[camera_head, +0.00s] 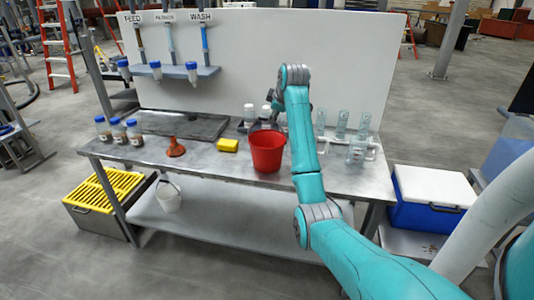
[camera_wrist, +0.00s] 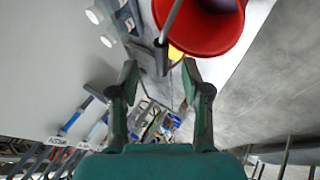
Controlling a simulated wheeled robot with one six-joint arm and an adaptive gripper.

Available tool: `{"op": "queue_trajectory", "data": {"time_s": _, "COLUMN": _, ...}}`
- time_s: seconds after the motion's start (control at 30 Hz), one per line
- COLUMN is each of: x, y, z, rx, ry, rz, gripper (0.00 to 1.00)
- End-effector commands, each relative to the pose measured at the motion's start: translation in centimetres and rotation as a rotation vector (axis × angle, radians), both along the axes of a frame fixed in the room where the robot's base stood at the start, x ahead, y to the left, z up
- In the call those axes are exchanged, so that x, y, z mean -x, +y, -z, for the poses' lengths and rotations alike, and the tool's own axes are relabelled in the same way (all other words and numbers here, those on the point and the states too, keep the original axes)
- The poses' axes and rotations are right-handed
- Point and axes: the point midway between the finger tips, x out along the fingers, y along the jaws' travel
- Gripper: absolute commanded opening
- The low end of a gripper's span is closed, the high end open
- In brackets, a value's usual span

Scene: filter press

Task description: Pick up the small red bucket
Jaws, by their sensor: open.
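The small red bucket (camera_head: 267,156) stands upright on the grey metal bench, near its front edge and just left of my arm. In the wrist view the bucket (camera_wrist: 207,38) fills the top, beyond my fingertips and slightly to the right, with its rim and open mouth showing. My gripper (camera_wrist: 160,77) is open, with nothing between its fingers. In the head view it is partly hidden by my arm, above and behind the bucket. The bucket and fingers appear apart.
A yellow sponge (camera_head: 228,146) and an orange funnel (camera_head: 175,148) lie left of the bucket. White-capped bottles (camera_head: 249,115) stand behind it, close to my gripper. Clear beakers (camera_head: 357,150) stand right of my arm. A white panel (camera_head: 235,62) backs the bench.

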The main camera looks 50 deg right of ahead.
Motion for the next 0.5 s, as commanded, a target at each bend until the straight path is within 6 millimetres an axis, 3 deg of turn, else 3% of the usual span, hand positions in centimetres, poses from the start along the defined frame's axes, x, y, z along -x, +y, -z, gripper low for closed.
{"op": "queue_trajectory", "data": {"time_s": 0.5, "x": -2.8, "y": -1.7, "z": 4.1, "rx": -0.001, "ry": 0.0, "rz": 0.0, "gripper": 0.48}}
